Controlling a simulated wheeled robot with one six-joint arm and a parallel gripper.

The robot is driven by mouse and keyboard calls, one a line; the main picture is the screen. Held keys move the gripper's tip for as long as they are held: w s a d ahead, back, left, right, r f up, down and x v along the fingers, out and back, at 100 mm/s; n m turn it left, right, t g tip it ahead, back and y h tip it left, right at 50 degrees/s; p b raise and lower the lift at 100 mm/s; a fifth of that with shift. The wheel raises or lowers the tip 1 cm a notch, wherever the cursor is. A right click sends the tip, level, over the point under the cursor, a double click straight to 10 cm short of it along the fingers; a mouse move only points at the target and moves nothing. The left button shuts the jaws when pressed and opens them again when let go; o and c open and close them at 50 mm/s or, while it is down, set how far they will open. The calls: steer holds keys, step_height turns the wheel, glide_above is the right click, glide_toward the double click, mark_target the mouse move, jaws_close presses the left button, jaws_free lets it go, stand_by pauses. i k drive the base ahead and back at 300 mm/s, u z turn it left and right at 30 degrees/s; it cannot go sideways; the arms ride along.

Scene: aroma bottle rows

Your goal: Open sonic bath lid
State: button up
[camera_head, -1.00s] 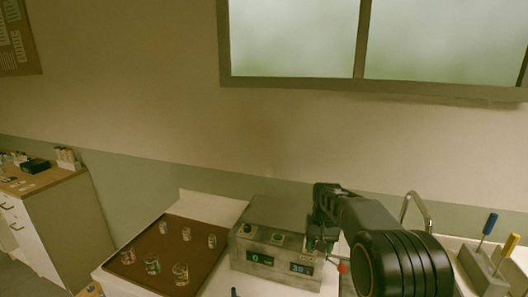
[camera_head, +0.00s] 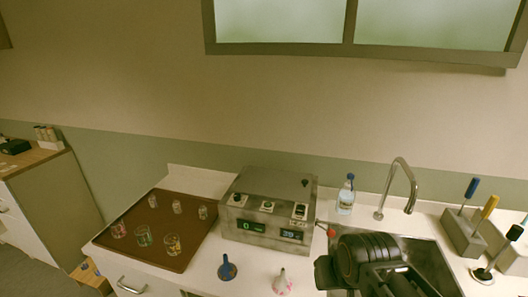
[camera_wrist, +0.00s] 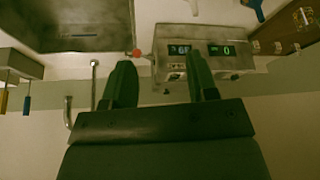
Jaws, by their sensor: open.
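The sonic bath (camera_head: 240,230) is a grey metal box with two lit displays on its front and buttons and a switch on top. Its top looks flat and closed, with a small dark knob (camera_head: 305,183) near the back right. A red ball (camera_head: 331,233) sticks out at its right side and also shows in the wrist view (camera_wrist: 137,54). My gripper (camera_wrist: 161,78) is open and empty. In the wrist view its fingers point toward the bath (camera_wrist: 232,62), which appears upside down. In the head view my arm is right of the bath, over the sink; the fingertips are unclear.
A brown tray (camera_head: 140,246) with several glass beakers lies left of the bath. A blue funnel (camera_head: 227,268) and a pale funnel (camera_head: 282,284) stand in front. A bottle (camera_head: 346,197), faucet (camera_head: 400,180) and sink (camera_head: 435,262) are on the right, with a tool block (camera_head: 462,236) beyond.

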mark_target(288, 186)
steer(key=k, duration=1.15)
steer(key=u, duration=0.95)
steer(key=i, duration=1)
steer(key=z, duration=0.55)
steer(key=i, duration=0.55)
steer(key=z, duration=0.6)
